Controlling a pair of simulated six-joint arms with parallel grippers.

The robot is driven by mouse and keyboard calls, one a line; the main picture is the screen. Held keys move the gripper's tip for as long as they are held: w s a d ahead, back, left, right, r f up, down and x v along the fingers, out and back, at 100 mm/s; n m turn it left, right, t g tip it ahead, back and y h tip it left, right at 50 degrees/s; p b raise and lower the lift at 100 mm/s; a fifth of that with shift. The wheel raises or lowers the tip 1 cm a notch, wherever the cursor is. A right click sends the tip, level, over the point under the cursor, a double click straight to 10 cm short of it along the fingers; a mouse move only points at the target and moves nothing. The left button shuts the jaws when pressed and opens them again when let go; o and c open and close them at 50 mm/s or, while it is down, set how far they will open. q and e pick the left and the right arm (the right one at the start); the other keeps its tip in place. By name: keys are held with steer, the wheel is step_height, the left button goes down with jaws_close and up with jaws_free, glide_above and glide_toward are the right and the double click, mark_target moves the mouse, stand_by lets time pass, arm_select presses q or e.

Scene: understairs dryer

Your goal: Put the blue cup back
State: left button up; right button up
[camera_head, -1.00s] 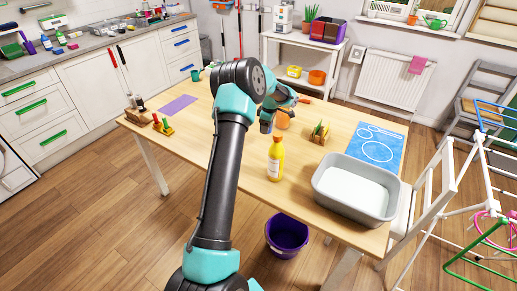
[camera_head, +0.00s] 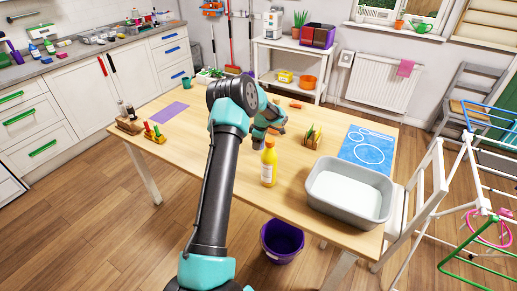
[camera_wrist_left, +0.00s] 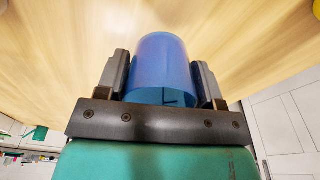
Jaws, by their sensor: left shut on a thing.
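The blue cup (camera_wrist_left: 165,65) is between the two fingers of my left gripper (camera_wrist_left: 163,75) in the left wrist view, and the gripper is shut on it. Bare wooden table surface shows beyond the cup. In the head view my left gripper (camera_head: 268,122) is over the middle of the table, just behind the yellow bottle (camera_head: 269,163). The cup cannot be made out there. A blue mat with white outlines (camera_head: 368,148) lies at the table's right rear. My right gripper is in neither view.
A grey basin (camera_head: 325,203) fills the table's front right. A small holder (camera_head: 313,138) stands behind it. A purple mat (camera_head: 171,112), a teal mug (camera_head: 187,82) and a small rack (camera_head: 155,135) are at the left. The table's left front is clear.

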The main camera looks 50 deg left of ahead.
arm_select(q)
steer(key=shift+f, duration=1.85)
steer(key=shift+f, duration=0.15)
steer(key=o, duration=0.9)
steer(key=r, duration=0.8)
steer(key=d+r, duration=0.1)
steer(key=r, duration=0.3)
steer(key=shift+w+d+r, duration=0.1)
steer(key=shift+w+r, duration=0.05)
steer(key=shift+w, duration=0.2)
